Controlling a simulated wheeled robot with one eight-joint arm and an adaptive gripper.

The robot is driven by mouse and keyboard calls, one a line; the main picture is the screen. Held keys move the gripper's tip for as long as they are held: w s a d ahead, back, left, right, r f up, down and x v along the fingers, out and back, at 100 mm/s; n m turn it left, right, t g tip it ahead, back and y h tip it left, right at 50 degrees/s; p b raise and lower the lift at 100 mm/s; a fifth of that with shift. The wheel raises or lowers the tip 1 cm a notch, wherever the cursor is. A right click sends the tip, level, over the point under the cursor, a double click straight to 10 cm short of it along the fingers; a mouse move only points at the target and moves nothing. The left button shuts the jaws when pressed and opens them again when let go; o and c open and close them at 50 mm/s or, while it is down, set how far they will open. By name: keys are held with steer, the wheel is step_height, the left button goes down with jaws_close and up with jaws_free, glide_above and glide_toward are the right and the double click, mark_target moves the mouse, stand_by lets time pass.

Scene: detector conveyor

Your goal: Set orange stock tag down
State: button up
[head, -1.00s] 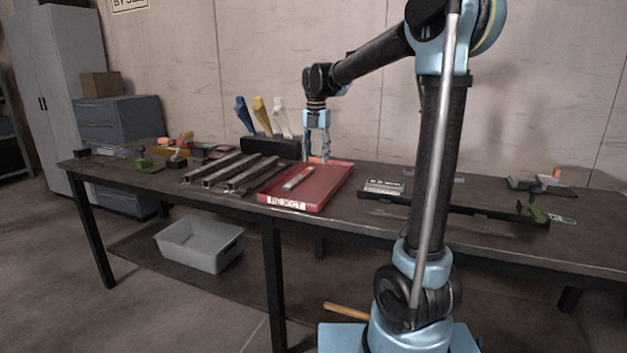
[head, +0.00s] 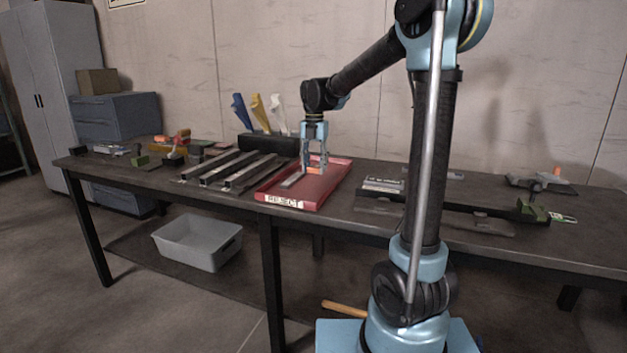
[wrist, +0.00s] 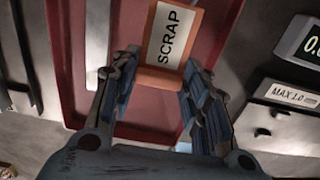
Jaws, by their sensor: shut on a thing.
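The orange stock tag (wrist: 144,77) has a white face reading SCRAP. It sits between the fingers of my gripper (wrist: 163,72) in the wrist view, and the gripper is shut on it. In the head view the tag (head: 314,171) is a small orange patch at the tips of my gripper (head: 314,168), low over the red tray (head: 318,196) marked REJECT. I cannot tell whether the tag touches the tray floor.
A flat grey bar (head: 292,180) lies in the tray, left of my gripper. Dark metal rails (head: 228,170) lie left of the tray. A black holder (head: 268,144) with blue, yellow and white handles stands behind. A small display box (head: 383,185) is to the right.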

mark_target(315, 185)
steer(key=shift+f, duration=2.45)
steer(key=o, duration=0.9)
steer(key=shift+c, duration=0.2)
step_height(315, 185, up, 12)
steer(key=shift+r, duration=0.1)
